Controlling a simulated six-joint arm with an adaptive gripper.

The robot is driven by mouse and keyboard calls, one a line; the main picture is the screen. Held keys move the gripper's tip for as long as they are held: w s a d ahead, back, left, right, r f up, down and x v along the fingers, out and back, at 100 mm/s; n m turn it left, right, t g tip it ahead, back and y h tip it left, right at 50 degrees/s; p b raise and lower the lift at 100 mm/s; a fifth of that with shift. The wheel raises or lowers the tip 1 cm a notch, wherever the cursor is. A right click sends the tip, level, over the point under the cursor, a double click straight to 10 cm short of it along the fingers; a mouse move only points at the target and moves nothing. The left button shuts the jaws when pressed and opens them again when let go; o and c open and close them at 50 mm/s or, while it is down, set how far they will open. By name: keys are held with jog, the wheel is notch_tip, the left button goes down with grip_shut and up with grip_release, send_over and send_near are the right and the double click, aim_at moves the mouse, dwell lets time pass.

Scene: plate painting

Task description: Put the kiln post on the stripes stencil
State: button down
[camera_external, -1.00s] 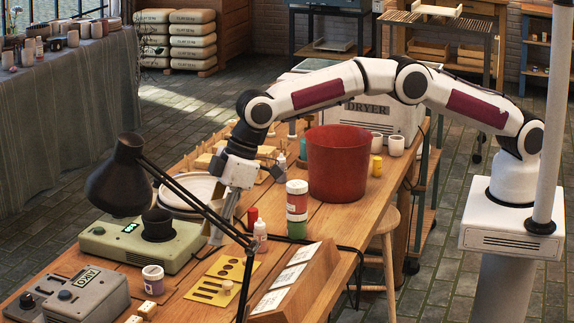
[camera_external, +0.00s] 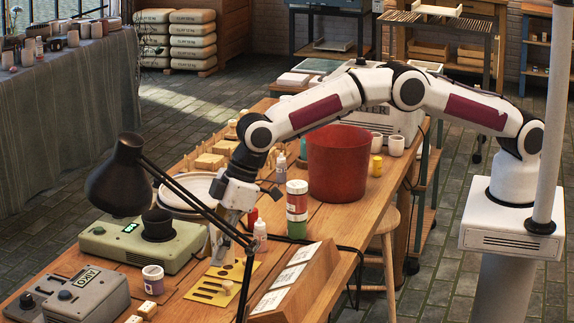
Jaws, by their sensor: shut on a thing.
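The yellow stencil sheet (camera_external: 237,273) lies flat on the wooden table, with round holes towards the back and long stripe slots at the front. A small cream cylinder (camera_external: 227,287) stands at the right end of the stripe slots. My gripper (camera_external: 219,250) points down just over the back left of the sheet, partly behind the black lamp arm. It is shut on a pale, slim thing, probably the kiln post, which is hard to make out between the fingers. I cannot tell whether its lower end touches the sheet.
The black lamp (camera_external: 118,178) crosses in front of my gripper. A white bottle (camera_external: 260,236) and stacked jars (camera_external: 297,208) stand close on the right.

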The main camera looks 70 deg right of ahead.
jog(key=shift+f, duration=2.4)
jog(key=shift+f, duration=0.1)
jog(key=c, duration=1.6)
grip_release()
jog(key=shift+f, duration=0.1)
jog(key=shift+v, duration=6.15)
